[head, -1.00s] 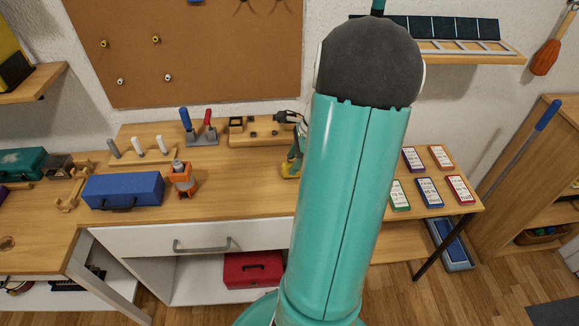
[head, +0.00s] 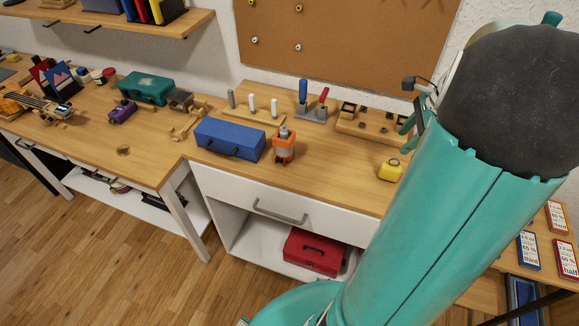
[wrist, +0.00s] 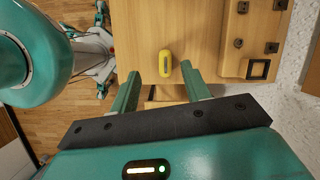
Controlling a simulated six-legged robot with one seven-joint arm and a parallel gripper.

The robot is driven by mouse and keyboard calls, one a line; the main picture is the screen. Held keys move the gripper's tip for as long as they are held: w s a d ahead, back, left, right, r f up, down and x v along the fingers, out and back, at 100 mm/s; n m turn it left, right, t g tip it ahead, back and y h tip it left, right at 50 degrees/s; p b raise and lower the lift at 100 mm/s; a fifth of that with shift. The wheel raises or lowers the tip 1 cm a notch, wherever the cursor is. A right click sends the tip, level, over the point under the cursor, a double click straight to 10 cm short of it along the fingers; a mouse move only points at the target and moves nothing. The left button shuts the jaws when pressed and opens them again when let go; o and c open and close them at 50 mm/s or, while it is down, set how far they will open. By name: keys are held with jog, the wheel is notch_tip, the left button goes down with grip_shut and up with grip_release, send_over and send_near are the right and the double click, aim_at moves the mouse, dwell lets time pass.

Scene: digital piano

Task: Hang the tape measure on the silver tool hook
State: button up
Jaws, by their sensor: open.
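The yellow tape measure (head: 390,170) stands on the wooden bench top, right of the orange tool, with a small loop on top. In the wrist view, the yellow tape measure (wrist: 165,63) shows between and just beyond my fingertips. My gripper (wrist: 161,72) is open and empty, pointing down at it from above. In the head view my gripper (head: 412,120) is partly hidden by my arm. Pale hooks (head: 298,47) and brass-coloured ones (head: 299,8) are on the corkboard; I cannot tell for sure which is the silver tool hook.
A wooden holder (head: 370,126) stands behind the tape measure. A blue toolbox (head: 230,140) and an orange tool (head: 284,146) stand to its left. A rack with blue and red handles (head: 312,105) is behind them. The bench front around the tape measure is clear.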

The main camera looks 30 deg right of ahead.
jog(key=w+a+r+n+h, duration=0.1)
jog(key=w+a+r+n, duration=0.15)
jog(key=a+n, duration=0.55)
jog(key=w+a+r+n+h, duration=0.15)
jog(key=a+r+n, duration=0.25)
jog(key=a, duration=0.9)
jog(key=s+a+r+n+t, duration=0.1)
jog(key=s+a+n, duration=0.4)
jog(key=a+n, duration=0.8)
jog(key=shift+s+a+t, duration=0.2)
jog(key=shift+a+t, duration=0.6)
jog(key=shift+a, duration=0.1)
jog(key=shift+c, duration=1.2)
